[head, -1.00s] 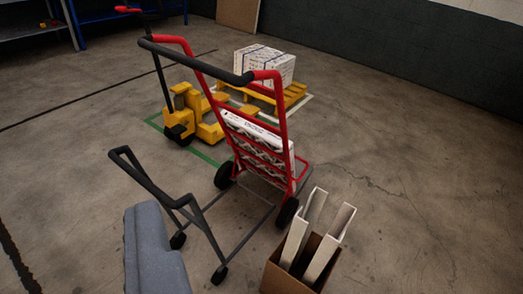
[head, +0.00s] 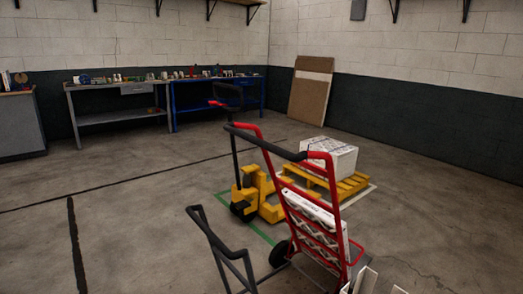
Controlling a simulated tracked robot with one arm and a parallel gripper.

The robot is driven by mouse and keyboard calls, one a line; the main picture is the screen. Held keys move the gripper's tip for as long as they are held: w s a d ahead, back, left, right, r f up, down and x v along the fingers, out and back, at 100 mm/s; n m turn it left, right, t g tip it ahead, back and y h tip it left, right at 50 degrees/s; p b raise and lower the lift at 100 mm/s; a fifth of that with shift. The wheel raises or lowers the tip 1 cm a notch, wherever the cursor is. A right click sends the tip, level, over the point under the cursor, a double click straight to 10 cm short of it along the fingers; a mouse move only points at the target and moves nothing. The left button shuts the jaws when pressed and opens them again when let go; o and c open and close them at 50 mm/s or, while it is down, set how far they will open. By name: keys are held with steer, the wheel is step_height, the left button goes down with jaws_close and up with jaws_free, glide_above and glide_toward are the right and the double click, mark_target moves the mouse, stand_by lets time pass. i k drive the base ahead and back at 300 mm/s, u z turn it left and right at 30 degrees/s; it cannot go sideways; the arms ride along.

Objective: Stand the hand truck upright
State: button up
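The hand truck (head: 336,204) is red with a black grip bar (head: 266,144) across its top. My gripper is not in view.
A yellow pallet jack (head: 249,196) stands just behind the hand truck, beside a yellow pallet (head: 352,185) carrying a white box (head: 332,156). White panels (head: 364,281) stick up at the bottom edge. Benches (head: 120,90) line the back wall. Floor is clear at left and right.

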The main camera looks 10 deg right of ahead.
mark_target(358, 259)
steer(key=z, duration=0.25)
steer(key=i, duration=1.3)
steer(key=u, duration=0.05)
